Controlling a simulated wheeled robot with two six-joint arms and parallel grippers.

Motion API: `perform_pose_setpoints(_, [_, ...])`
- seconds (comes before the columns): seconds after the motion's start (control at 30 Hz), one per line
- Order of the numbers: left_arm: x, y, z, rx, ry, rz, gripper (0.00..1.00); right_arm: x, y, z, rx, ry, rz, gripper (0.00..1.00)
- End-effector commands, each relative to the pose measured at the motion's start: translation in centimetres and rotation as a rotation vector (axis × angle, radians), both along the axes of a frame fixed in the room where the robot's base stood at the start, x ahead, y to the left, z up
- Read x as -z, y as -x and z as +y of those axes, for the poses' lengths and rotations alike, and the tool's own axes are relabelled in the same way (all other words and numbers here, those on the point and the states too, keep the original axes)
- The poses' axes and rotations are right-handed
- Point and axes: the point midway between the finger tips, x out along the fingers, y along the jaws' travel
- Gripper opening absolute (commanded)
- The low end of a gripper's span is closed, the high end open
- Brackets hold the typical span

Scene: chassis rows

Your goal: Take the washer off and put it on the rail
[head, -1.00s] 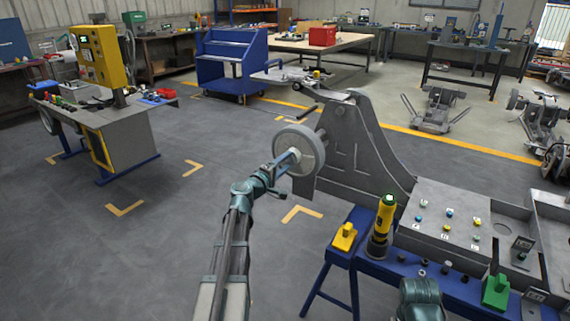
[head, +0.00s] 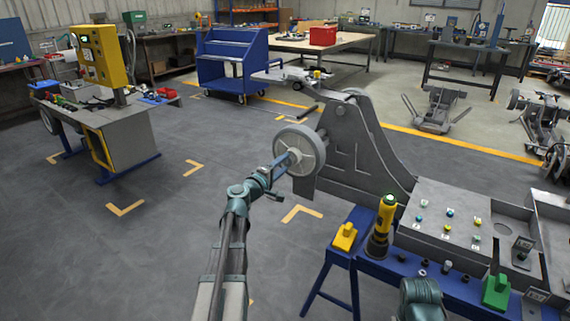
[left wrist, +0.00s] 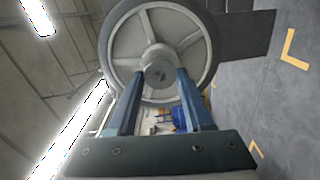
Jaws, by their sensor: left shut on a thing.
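A grey spoked wheel (head: 303,165) with a dark rim is mounted upright on the left side of the grey chassis stand. My left gripper (head: 288,161) reaches its hub from the front. In the left wrist view, the gripper's two blue fingers (left wrist: 160,84) are shut on a small round grey piece with a dark centre, the washer (left wrist: 158,74), in front of the hub. Whether it still touches the hub cannot be told. The blue rail (head: 376,262) runs along the bench's front edge, with several small dark parts on it.
A yellow block (head: 345,237), a yellow-black tool (head: 381,230) and a green block (head: 496,291) stand along the bench front. A grey panel (head: 446,222) with coloured buttons lies behind them. The floor left of the wheel is clear.

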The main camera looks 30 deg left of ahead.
Motion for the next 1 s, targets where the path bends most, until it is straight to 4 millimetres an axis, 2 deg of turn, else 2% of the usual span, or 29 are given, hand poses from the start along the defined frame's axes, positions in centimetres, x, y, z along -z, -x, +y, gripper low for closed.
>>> perform_pose_setpoints(1.0, [0.0, 4.7, 0.3, 0.001, 0.0, 0.0, 0.11, 0.0, 0.0, 0.0, 0.0, 0.0, 0.0, 0.65])
